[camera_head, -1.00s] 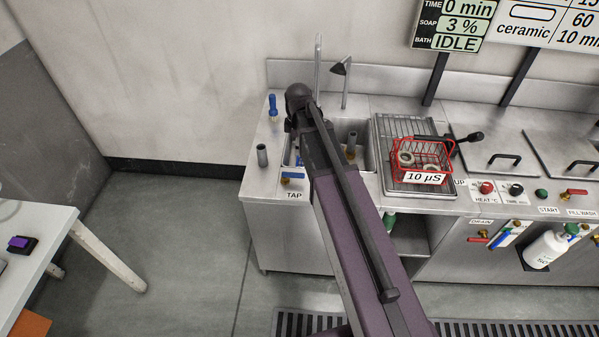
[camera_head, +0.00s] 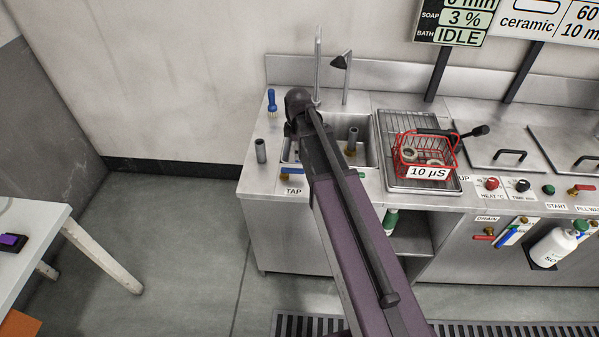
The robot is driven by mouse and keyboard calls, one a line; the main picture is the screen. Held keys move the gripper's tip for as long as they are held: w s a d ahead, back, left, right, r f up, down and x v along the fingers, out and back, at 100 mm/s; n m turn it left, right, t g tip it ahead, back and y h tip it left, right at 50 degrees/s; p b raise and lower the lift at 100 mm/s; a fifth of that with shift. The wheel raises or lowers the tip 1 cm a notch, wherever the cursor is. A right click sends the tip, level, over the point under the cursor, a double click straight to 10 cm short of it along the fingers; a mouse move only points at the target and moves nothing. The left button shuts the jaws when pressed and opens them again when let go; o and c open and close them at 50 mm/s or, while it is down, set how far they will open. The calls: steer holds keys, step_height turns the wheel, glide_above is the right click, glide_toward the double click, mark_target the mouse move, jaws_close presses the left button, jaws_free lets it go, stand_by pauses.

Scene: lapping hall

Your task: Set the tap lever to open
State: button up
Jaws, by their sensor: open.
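The tap lever (camera_head: 291,171) is a blue handle on a brass valve at the sink unit's front edge, just above the TAP label (camera_head: 292,191). It lies roughly level, along the edge, and its right part runs behind my arm. The sink (camera_head: 365,135) has a tall, thin spout (camera_head: 318,60) behind it. My purple and dark arm reaches up from the bottom across the sink front. Its dark joint is over the sink's left side. My gripper cannot be made out; the arm hides that area.
A red wire basket (camera_head: 425,150) with rings and a 10 µS tag is on the rack (camera_head: 393,125) right of the sink. A blue-handled tool (camera_head: 272,103) and a grey cylinder (camera_head: 261,150) stand left. A white table (camera_head: 38,228) is at far left; floor between is clear.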

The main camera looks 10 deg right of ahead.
mark_target(298, 170)
steer(key=shift+f+b, duration=4.25)
steer(key=shift+f, duration=0.35)
jaws_close()
steer(key=shift+d, duration=0.45)
steer(key=shift+a, duration=0.5)
